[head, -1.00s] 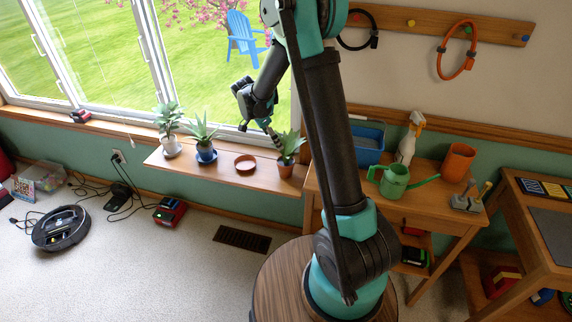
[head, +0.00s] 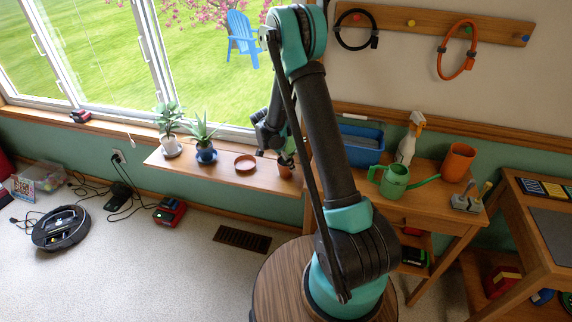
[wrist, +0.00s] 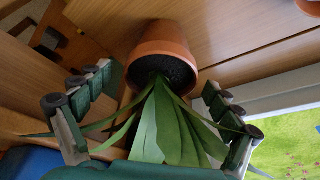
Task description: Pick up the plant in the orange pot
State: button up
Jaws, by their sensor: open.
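The plant in the orange pot stands at the right end of the window shelf; in the head view its orange pot (head: 285,168) shows below my gripper and its leaves are mostly hidden by my arm. In the wrist view the pot (wrist: 163,44) and the long green leaves (wrist: 170,130) lie between my fingers. My gripper (wrist: 158,95) is open, one finger on each side of the plant, with the leaves reaching back toward the palm. The fingertips stand apart from the pot. In the head view my gripper (head: 277,148) is partly hidden by my arm.
On the wooden shelf (head: 225,178) stand an empty terracotta saucer (head: 245,162), a plant in a blue pot (head: 205,153) and one in a white pot (head: 171,147). A blue bin (head: 360,145) and a green watering can (head: 393,182) are on the table to the right.

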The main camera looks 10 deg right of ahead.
jog(key=shift+d+f, duration=0.1)
jog(key=shift+f, duration=0.2)
jog(key=c, duration=1.5)
jog(key=shift+r, duration=0.1)
jog(key=shift+c, duration=0.2)
